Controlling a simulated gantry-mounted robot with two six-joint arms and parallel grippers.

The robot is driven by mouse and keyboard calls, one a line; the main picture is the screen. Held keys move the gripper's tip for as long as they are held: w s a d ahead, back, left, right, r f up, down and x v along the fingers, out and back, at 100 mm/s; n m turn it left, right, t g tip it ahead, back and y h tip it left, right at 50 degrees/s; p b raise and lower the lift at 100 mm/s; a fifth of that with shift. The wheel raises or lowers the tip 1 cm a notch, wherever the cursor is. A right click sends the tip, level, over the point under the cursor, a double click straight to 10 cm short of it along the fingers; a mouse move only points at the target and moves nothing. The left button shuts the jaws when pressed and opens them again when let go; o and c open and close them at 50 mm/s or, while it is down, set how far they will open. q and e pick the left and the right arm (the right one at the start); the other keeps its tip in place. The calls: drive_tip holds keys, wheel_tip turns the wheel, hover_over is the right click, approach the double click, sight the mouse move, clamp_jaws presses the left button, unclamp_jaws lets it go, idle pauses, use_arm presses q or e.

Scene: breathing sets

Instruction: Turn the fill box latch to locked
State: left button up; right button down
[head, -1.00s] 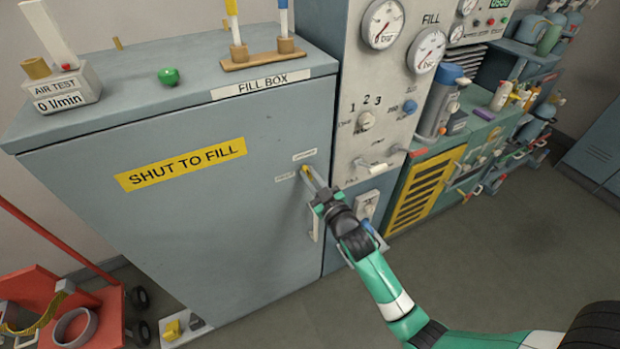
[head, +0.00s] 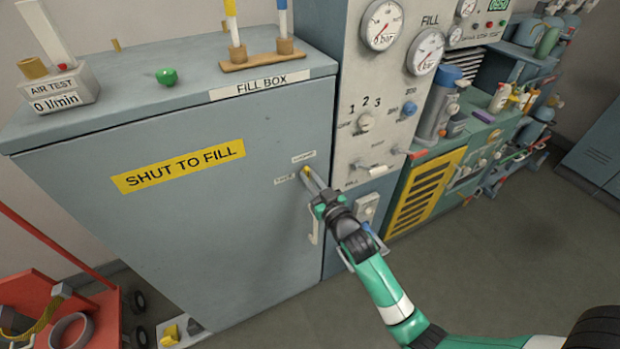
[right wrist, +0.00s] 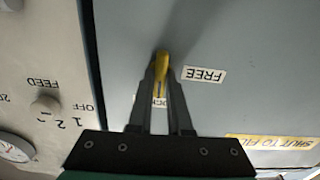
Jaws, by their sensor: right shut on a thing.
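The fill box (head: 220,235) is a large grey-blue cabinet with a yellow "SHUT TO FILL" label. Its small yellow latch (right wrist: 163,66) is on the front, near the right edge. My right gripper (head: 310,177) is shut on the latch, with a finger on either side of it in the right wrist view. That view is upside down. The FREE label (right wrist: 204,75) is beside the latch there, and a label reading partly "OCK" (right wrist: 159,101) is half hidden between the fingers. The latch appears to run toward that half-hidden label. My left gripper is not in view.
A white vertical handle (head: 315,226) is just below my right gripper. The fill panel (head: 382,110) with gauges and knobs adjoins the box on the right. A red cart (head: 50,310) stands at lower left.

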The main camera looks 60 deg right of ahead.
drive_tip(key=c, duration=0.8)
unclamp_jaws()
drive_tip(key=shift+c, duration=0.2)
drive_tip(key=shift+s+a, duration=0.3)
drive_tip(key=shift+s, duration=0.15)
drive_tip(key=p+v, duration=0.1)
drive_tip(key=v, duration=0.9)
drive_tip(key=shift+s+a+p, duration=0.2)
drive_tip(key=shift+s+p, duration=0.05)
drive_tip(key=shift+p, duration=0.1)
